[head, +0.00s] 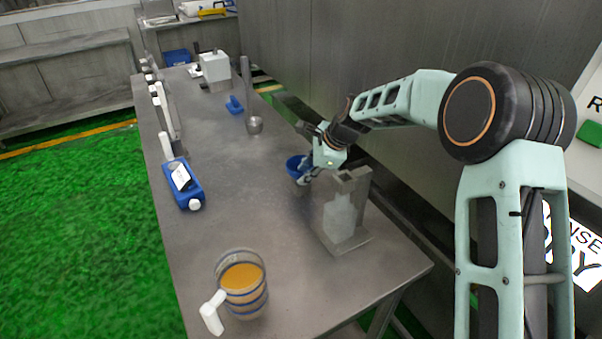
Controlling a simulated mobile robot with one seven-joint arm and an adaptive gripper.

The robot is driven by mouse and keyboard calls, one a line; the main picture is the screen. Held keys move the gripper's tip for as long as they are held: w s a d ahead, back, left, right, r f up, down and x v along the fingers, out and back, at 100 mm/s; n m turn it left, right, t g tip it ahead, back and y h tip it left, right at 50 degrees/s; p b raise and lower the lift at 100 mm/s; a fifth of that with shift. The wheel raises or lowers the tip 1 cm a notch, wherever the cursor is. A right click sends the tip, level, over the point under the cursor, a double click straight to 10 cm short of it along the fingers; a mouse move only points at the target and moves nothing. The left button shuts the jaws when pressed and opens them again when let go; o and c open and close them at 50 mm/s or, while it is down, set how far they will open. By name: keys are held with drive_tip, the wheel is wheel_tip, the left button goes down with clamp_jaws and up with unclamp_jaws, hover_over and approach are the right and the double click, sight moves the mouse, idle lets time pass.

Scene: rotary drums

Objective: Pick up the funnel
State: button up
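A blue, round-rimmed piece that looks like the funnel (294,164) is on or just above the right part of the metal table (240,185), with a greyish lower part under it. My gripper (304,178) is at its right side, reaching in from the right with the arm above the table edge. The fingers overlap the blue rim in this view. They are small and partly hidden, so I cannot tell whether they touch it or are closed on it.
A grey metal stand (345,215) is close in front of my gripper. A jug of orange liquid (242,285) stands at the near end. A blue bottle (183,184) lies at the left edge. A metal ladle (253,123) and blue scoop (234,105) are farther back. The table's middle is clear.

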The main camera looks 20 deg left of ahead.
drive_tip(key=shift+x, duration=0.85)
clamp_jaws()
